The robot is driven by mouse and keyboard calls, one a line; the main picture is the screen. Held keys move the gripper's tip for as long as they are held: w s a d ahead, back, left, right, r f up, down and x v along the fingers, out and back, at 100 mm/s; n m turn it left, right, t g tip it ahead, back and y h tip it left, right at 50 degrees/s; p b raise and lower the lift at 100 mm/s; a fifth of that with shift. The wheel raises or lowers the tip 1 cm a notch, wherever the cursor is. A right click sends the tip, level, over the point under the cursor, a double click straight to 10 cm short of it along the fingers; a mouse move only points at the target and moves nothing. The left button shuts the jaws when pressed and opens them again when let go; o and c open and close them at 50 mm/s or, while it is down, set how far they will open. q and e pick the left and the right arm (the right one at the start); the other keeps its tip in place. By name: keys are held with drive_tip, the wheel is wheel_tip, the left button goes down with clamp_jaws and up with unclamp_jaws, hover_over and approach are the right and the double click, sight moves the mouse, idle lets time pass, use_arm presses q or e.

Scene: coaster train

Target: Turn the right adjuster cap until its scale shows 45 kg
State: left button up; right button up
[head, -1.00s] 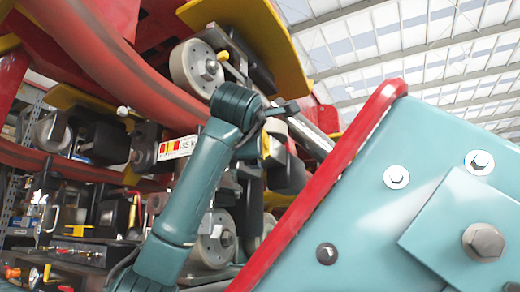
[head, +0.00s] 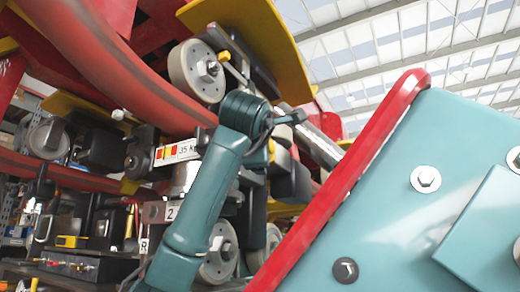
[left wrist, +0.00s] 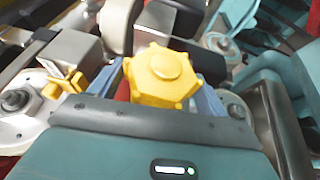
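In the left wrist view a yellow lobed cap (left wrist: 162,75) sits between the two blue fingers of my left gripper (left wrist: 163,90), one on each side. Both fingers are close against the cap's sides, but their tips are partly hidden, so I cannot tell whether they press on it. In the head view a white scale strip (head: 178,151) with red and yellow marks reads about 35 kg. It lies left of my teal left arm (head: 208,200), which covers part of the mechanism. My left gripper's fingers are not discernible in the head view. My right gripper is in neither view.
A lower wheel (head: 219,250) is partly behind my arm. A large teal bolted panel (head: 400,220) with a red edge (head: 335,185) fills the right. A cluttered bench (head: 70,265) stands at lower left.

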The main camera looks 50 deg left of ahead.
use_arm(q)
drive_tip(key=c, duration=0.7)
drive_tip(key=shift+o, duration=0.2)
drive_tip(key=shift+r+m+g+h, duration=0.1)
drive_tip(key=shift+m+g+h, duration=0.4)
drive_tip(key=shift+g+h, duration=0.3)
drive_tip(key=shift+m+g+h, duration=0.5)
drive_tip(key=shift+g+h, duration=0.1)
drive_tip(key=shift+g, duration=0.7)
drive_tip(key=o, duration=1)
drive_tip(key=v, duration=1.3)
drive_tip(key=shift+s+r, duration=0.1)
drive_tip(key=shift+r, duration=0.05)
